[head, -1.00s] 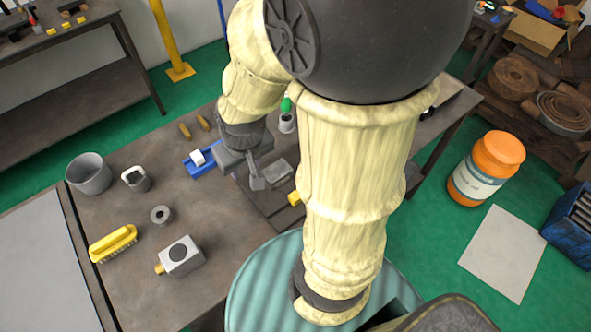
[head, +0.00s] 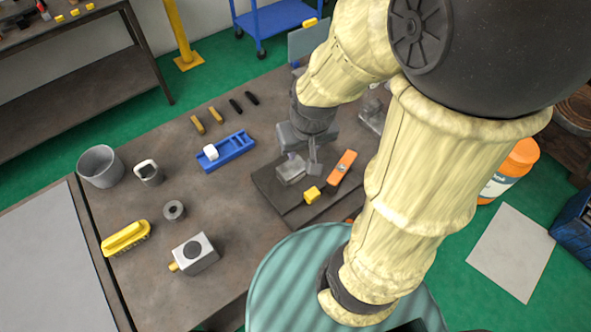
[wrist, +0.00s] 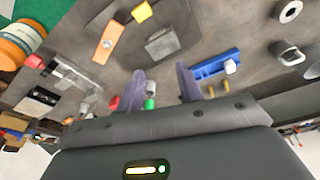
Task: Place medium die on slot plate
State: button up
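My gripper (head: 303,155) hangs over the bench beside a grey block (head: 290,171) on a dark plate (head: 270,188). In the wrist view my gripper (wrist: 161,80) shows two purple fingers apart, with nothing between them. That view also shows the grey block (wrist: 160,44) and the dark plate (wrist: 183,40), beyond the fingertips. A grey ring with a hole (head: 174,211) lies flat on the bench at left. It also shows in the wrist view (wrist: 290,11). No label tells which piece is the medium die, or whether the dark plate is the slot plate.
Around the plate are a yellow cube (head: 312,195) and an orange piece (head: 343,166). A blue holder (head: 228,152), grey cup (head: 100,167), square cup (head: 148,173), yellow brush (head: 125,238) and block with a dark round face (head: 195,254) stand leftward. The bench between them is clear.

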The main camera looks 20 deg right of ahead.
jog(key=o, duration=0.9)
jog(key=shift+w+a+m, duration=0.2)
jog(key=shift+w+m, duration=0.1)
jog(key=o, duration=0.5)
jog(key=w+a+m, duration=0.1)
jog(key=w+m, duration=0.1)
jog(key=w+m+t+p, duration=0.1)
jog(key=w+m, duration=0.2)
jog(key=w+a+m+t+y+p, duration=0.1)
jog(key=w+m, duration=0.1)
jog(key=m, duration=0.1)
jog(key=shift+w+a+r, duration=0.3)
jog(key=shift+w, duration=0.05)
jog(key=shift+c, duration=0.2)
jog(key=w+d+f+m+h+p, duration=0.25)
jog(key=w+d+m, duration=0.2)
jog(key=m, duration=1.05)
jog(key=s+m+g, duration=0.1)
jog(key=m, duration=0.2)
jog(key=s+a+m+g+y+p, duration=0.1)
jog(key=s+m+g, duration=0.1)
jog(key=m, duration=0.1)
jog(key=s+f+m+g+p, duration=0.1)
jog(key=m, duration=0.1)
jog(key=shift+s+a+f+m+g+y, duration=0.1)
jog(key=shift+s+a+m+g+y, duration=0.2)
jog(key=shift+a+m, duration=0.1)
